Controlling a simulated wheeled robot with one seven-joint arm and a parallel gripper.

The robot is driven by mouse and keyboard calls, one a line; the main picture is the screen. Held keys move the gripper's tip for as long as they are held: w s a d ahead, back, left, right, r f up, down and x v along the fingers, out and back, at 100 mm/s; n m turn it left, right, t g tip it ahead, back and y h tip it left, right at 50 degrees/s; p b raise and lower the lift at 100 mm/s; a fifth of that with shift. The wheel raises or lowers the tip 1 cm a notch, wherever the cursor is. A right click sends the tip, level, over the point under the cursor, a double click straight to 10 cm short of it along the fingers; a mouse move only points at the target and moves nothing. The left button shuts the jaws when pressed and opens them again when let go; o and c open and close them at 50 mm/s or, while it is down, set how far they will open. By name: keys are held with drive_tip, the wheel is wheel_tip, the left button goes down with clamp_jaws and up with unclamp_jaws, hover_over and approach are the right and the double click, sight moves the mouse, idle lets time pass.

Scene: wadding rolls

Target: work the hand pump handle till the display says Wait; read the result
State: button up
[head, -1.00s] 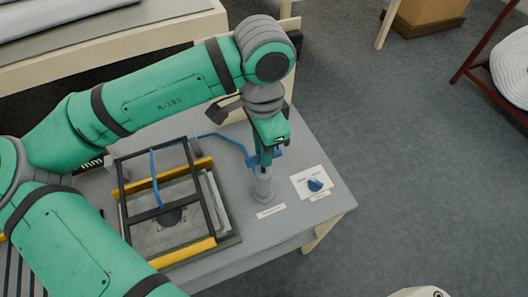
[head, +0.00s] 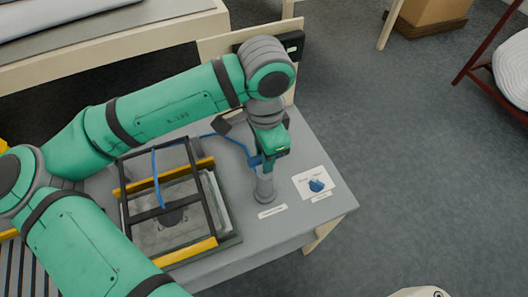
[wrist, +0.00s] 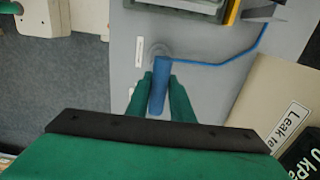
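The hand pump is a grey cylinder (head: 264,189) standing on the grey table, with a blue handle on top. In the wrist view the blue handle (wrist: 160,88) lies between my two green fingers, which appear closed on it. My gripper (head: 264,158) is over the pump in the head view, hiding part of the handle. The display (head: 291,44) is a dark box on a board behind my wrist, its text too small to read there. In the wrist view the cut-off display (wrist: 304,158) shows "0 kPa".
A black-barred frame with yellow rails (head: 185,252) stands left of the pump, with a blue hose (head: 238,143) running nearby. A white card with a blue knob (head: 316,185) lies right of the pump.

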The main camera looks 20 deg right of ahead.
drive_tip(key=shift+s+f, duration=0.15)
drive_tip(key=shift+f, duration=1.3)
drive_tip(key=shift+w+f, duration=0.1)
drive_tip(key=shift+w, duration=0.1)
